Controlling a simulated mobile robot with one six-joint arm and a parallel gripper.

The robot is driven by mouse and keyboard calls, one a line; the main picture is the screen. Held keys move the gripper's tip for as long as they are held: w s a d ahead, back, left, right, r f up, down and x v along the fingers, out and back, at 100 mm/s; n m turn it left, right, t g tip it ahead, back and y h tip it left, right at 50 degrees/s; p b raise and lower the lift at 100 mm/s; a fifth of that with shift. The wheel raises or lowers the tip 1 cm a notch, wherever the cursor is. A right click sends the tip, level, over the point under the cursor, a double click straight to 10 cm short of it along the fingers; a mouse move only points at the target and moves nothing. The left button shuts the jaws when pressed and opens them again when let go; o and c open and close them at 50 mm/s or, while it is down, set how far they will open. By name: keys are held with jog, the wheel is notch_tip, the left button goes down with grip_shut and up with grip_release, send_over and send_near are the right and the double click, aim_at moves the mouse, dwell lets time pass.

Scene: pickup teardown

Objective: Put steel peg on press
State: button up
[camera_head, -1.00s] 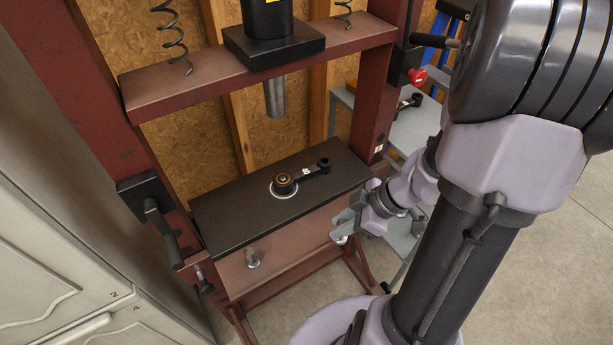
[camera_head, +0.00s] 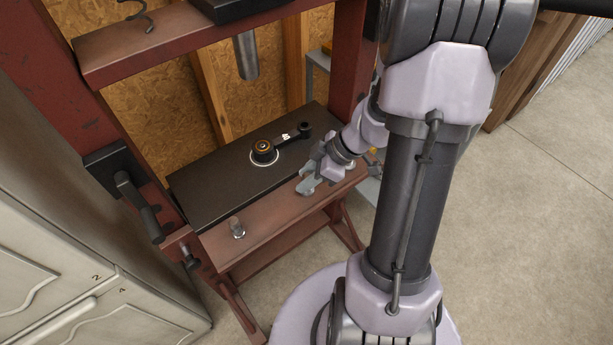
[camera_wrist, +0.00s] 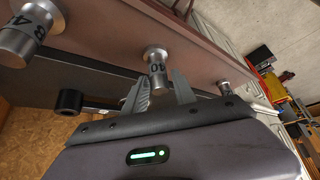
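Several steel pegs stick out of the press's red front beam. In the wrist view one peg marked 40 (camera_wrist: 157,66) is in the middle, a larger one (camera_wrist: 18,42) is at upper left and another (camera_wrist: 224,87) at right. The head view shows one peg (camera_head: 238,228) on the beam's left part. My gripper (camera_head: 306,181) is at the beam's right half; in the wrist view its fingers (camera_wrist: 160,92) are apart, with the middle peg between their tips. I cannot tell whether they touch it. The press (camera_head: 215,185) has a black bed under a steel ram (camera_head: 246,57).
A black link arm with a round bushing (camera_head: 264,150) lies on the press bed. A black handle (camera_head: 137,200) sticks out at the press's left post. Pale cabinets (camera_head: 60,270) stand close at left. Open floor (camera_head: 540,200) lies at right.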

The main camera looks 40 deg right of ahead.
jog(key=shift+o, duration=0.4)
jog(key=shift+r, duration=0.1)
jog(key=p+v, duration=0.5)
jog(key=v, duration=0.7)
jog(key=a+r+m+g+h, duration=0.15)
jog(key=a+r+m, duration=0.35)
jog(key=a+r, duration=0.65)
jog(key=s+a+r+m+t, duration=0.1)
jog(key=s+a+r+m, duration=0.1)
jog(key=s+a+m, duration=0.1)
jog(key=s+a+r+m+t+h, duration=0.1)
jog(key=s+a+r+m, duration=0.1)
jog(key=s+a+m, duration=0.2)
jog(key=a+m, duration=0.1)
jog(key=a, duration=0.2)
jog(key=shift+a+r+m+t, duration=0.25)
jog(key=shift+r+m+t, duration=0.1)
jog(key=shift+r+m, duration=0.05)
